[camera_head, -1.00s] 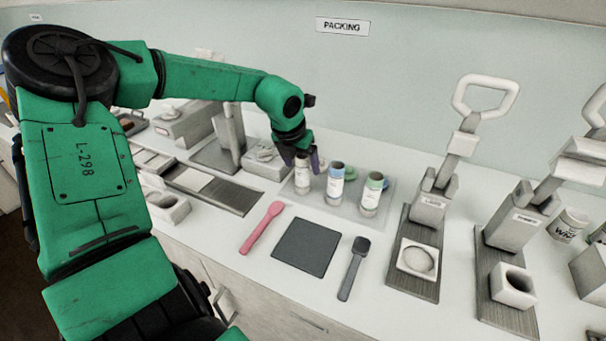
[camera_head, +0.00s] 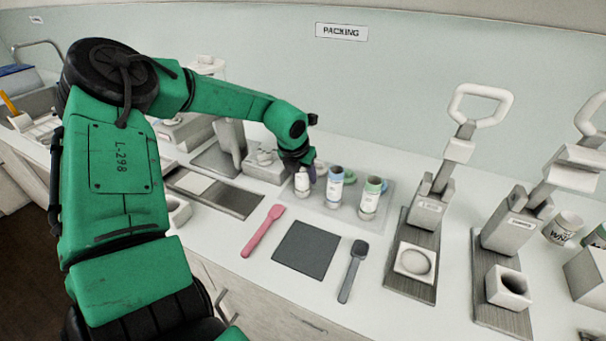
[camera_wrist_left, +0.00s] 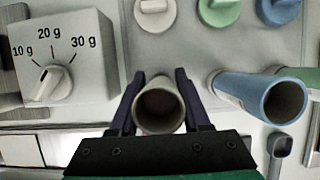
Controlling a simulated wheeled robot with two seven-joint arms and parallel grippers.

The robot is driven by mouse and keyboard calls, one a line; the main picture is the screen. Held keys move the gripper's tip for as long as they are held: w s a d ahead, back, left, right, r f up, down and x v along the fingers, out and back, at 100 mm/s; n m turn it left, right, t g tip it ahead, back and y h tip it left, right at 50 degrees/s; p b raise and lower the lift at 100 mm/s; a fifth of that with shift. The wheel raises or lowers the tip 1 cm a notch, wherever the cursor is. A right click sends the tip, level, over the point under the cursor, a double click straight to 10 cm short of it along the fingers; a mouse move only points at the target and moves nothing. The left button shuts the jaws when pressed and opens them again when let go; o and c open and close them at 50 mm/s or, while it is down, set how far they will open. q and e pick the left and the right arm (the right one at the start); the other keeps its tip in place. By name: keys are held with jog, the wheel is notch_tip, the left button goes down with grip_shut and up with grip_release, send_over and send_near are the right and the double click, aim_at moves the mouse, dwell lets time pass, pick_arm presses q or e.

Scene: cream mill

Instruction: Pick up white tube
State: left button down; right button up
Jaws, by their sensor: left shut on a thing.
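The white tube (camera_head: 302,183) stands at the left of the clear tray in the head view, beside a blue-rimmed tube (camera_head: 334,187) and a green-rimmed tube (camera_head: 370,198). My left gripper (camera_head: 306,168) is at its upper part. In the left wrist view the white tube (camera_wrist_left: 160,106) is between the two dark fingers of my left gripper (camera_wrist_left: 160,100), which is shut on it. Its open mouth faces the camera. Whether its base touches the tray cannot be told. My right gripper is in neither view.
A dial box (camera_wrist_left: 62,58) stands close to the left. A pink spatula (camera_head: 262,231), dark square mat (camera_head: 306,249) and grey spatula (camera_head: 352,270) lie in front. Presses (camera_head: 427,210) stand to the right.

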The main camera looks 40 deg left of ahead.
pick_arm(q)
notch_tip(320, 180, up, 20)
jog(key=b, duration=0.2)
dwell(0.9)
